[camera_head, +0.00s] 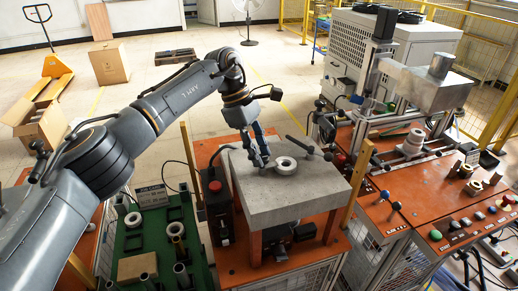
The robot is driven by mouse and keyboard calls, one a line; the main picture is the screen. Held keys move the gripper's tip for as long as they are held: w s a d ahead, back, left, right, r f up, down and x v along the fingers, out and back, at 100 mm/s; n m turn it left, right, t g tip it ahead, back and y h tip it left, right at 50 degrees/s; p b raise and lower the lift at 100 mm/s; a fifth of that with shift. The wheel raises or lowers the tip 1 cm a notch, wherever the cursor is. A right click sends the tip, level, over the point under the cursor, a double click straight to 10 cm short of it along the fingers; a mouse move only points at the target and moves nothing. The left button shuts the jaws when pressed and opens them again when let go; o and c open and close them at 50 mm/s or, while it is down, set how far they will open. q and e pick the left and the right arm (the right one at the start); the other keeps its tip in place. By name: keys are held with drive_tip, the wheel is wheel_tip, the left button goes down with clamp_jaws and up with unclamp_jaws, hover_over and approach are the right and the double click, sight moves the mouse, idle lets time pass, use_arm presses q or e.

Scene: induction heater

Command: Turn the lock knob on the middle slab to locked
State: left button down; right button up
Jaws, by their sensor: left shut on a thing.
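The middle slab (305,198) is a thick grey block on an orange stand in the middle of the view. A white ring (285,165) lies on its top. My left gripper (261,161) points down at the back-left part of the slab, just left of the ring. Its fingers are shut on what looks like the lock knob, which is mostly hidden between them, so its turned position cannot be told. My right gripper is not in view.
A black bar handle (298,146) lies at the slab's back edge. A control box with a red button (215,186) stands left of the slab. A green tray (150,238) with rings and cylinders is further left. An orange machine table (405,215) stands at right.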

use_arm(q)
drive_tip(key=shift+m, duration=0.3)
drive_tip(key=c, duration=1)
unclamp_jaws()
drive_tip(key=v, duration=0.7)
drive_tip(key=shift+w+r, duration=0.15)
drive_tip(key=shift+r, duration=0.1)
drive_tip(key=shift+r, duration=0.1)
